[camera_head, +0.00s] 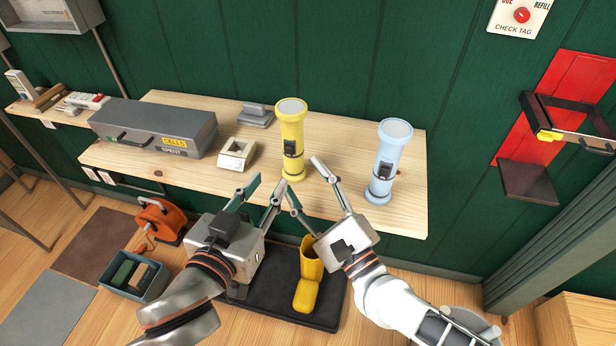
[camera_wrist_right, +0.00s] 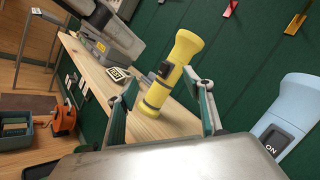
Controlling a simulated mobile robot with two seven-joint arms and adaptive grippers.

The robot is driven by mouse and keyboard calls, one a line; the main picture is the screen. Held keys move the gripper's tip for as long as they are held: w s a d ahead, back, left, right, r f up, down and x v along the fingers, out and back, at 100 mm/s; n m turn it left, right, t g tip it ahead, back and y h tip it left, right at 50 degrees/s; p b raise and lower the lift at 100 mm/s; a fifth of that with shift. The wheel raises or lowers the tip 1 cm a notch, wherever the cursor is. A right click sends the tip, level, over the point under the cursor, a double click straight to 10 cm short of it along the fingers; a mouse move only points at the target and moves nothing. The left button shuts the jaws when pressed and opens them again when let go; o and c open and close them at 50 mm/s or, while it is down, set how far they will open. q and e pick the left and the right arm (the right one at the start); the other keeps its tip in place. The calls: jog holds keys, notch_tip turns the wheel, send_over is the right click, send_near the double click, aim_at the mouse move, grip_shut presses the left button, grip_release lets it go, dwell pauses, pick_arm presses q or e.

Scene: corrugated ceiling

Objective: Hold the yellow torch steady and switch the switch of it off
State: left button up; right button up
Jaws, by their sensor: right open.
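The yellow torch (camera_head: 291,125) stands upright on the wooden shelf, lens end up, with a black switch (camera_head: 291,148) on its front. The switch setting is too small to read. My left gripper (camera_head: 270,180) is open, with its fingertips in front of the torch's lower left side. My right gripper (camera_head: 303,176) is open, with its fingertips in front of and to the right of the torch's base. In the right wrist view, the yellow torch (camera_wrist_right: 175,69) appears between the spread right fingers (camera_wrist_right: 160,82). No clear contact shows.
A light blue torch (camera_head: 387,165) stands to the right; its switch reads ON in the right wrist view (camera_wrist_right: 274,142). A grey case (camera_head: 150,125), a small white holder (camera_head: 237,153) and a grey block (camera_head: 255,114) occupy the shelf (camera_head: 405,215).

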aim_at(298, 162)
jog(key=w+m+h, duration=0.1)
jog(key=m, duration=0.2)
jog(key=w+f+m+h, duration=0.1)
jog(key=m, duration=0.1)
jog(key=w+m, duration=0.1)
jog(key=m, duration=0.2)
jog(key=shift+w+d+f+m+g+h, duration=0.2)
jog(key=shift+d+f+m+g+h, duration=0.1)
jog(key=shift+f+g+h, duration=0.1)
jog(key=shift+w+f+m+g, duration=0.2)
jog(key=shift+f+m+g, duration=0.1)
jog(key=shift+f+m, duration=0.25)
jog(key=shift+x, duration=3.9)
